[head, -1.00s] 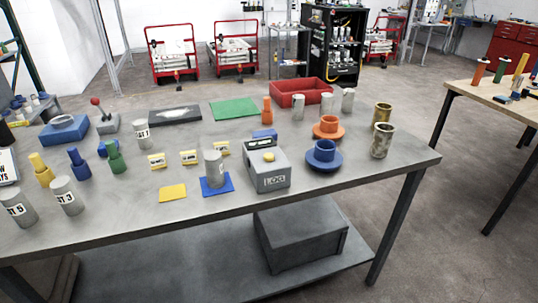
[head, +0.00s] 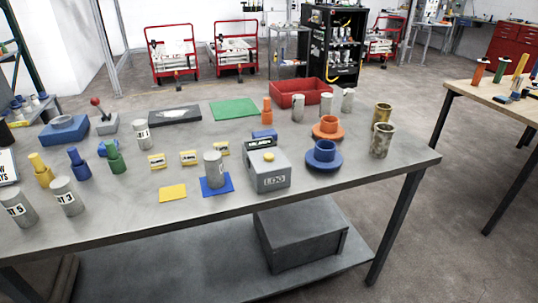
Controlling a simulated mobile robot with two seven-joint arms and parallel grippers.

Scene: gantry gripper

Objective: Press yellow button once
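The yellow button (head: 269,156) is a small round cap on top of a grey box (head: 270,181) with dark lettering on its front. The box stands near the front edge of the grey table, right of the middle of the head view. Nothing covers the button. Neither of my grippers shows in the head view.
The grey table (head: 110,221) holds many parts. A grey cylinder on a blue mat (head: 217,190) stands left of the box. A blue flanged part (head: 324,157) stands to its right, and a blue block (head: 264,134) lies behind it. The table front near the yellow mat (head: 172,193) is mostly clear.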

